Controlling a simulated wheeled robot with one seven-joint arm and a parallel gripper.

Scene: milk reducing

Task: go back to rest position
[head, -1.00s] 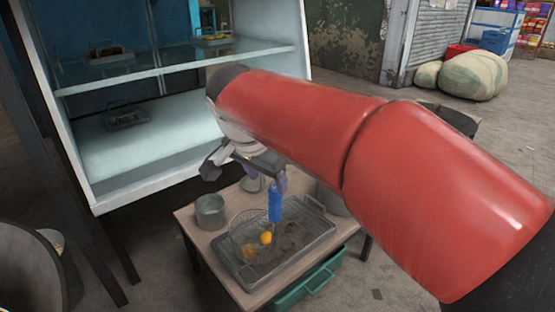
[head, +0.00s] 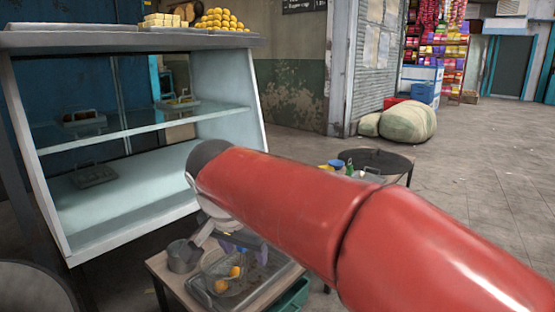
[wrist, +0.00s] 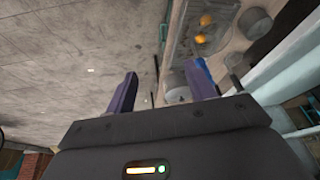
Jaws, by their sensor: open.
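My red arm (head: 280,205) reaches across the head view from the lower right. My gripper (wrist: 162,82) is open, with its two purple fingers apart and nothing between them in the wrist view. In the head view the gripper is low beside the small table (head: 160,268), largely hidden behind my arm. In the wrist view, the tray with orange pieces (wrist: 206,20) lies beyond the right finger, and a blue patch shows behind that finger.
A glass-shelved cabinet (head: 150,120) stands left of the table, with trays inside. A metal pot (head: 183,256) sits on the table's left corner. A dark round pan (head: 376,160) and stuffed sacks (head: 405,121) are farther back. The floor (head: 470,190) at right is open.

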